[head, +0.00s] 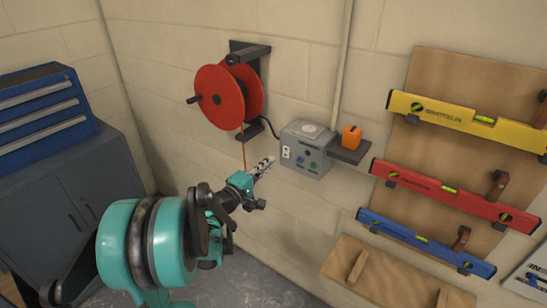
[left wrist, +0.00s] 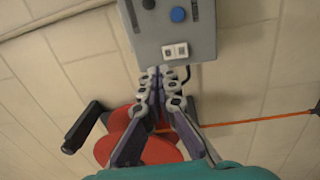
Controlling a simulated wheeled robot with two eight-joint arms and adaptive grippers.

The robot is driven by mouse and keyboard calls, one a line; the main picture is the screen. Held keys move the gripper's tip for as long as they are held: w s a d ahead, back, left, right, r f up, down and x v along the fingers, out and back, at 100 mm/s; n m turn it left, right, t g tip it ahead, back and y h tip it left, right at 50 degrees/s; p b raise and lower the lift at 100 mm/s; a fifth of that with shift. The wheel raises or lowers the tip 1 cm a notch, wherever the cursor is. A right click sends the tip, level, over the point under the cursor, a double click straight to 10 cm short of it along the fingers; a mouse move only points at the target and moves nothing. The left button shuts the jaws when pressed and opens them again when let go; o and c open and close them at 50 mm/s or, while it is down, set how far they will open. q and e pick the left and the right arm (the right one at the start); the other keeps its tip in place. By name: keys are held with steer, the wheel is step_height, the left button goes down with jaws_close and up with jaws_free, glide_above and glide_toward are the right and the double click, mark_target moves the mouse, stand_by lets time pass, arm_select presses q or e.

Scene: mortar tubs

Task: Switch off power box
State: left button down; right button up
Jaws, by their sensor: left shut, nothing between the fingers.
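The grey power box (head: 308,148) is mounted on the wall at the centre of the head view, with green and blue round buttons and a white label on its front. In the left wrist view the box (left wrist: 208,30) is at the top, with a blue button (left wrist: 178,14), a dark button and a white label (left wrist: 175,52). My left gripper (head: 268,163) is shut and empty, just left of the box in the head view. Its fingertips (left wrist: 161,72) appear close to the box's edge in the wrist view; whether they touch cannot be told. My right gripper is not in view.
A red reel (head: 220,97) with an orange cord hangs left of the box. An orange item (head: 351,137) sits on a small shelf to its right. Yellow, red and blue levels hang on a wooden board (head: 440,150). A blue toolbox (head: 40,112) stands on a dark cabinet at left.

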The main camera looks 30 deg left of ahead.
arm_select(q)
steer(key=s, duration=0.3)
steer(key=s+p, duration=0.1)
steer(key=s, duration=0.1)
steer(key=shift+s+a+r, duration=0.2)
steer(key=shift+s+r, duration=0.15)
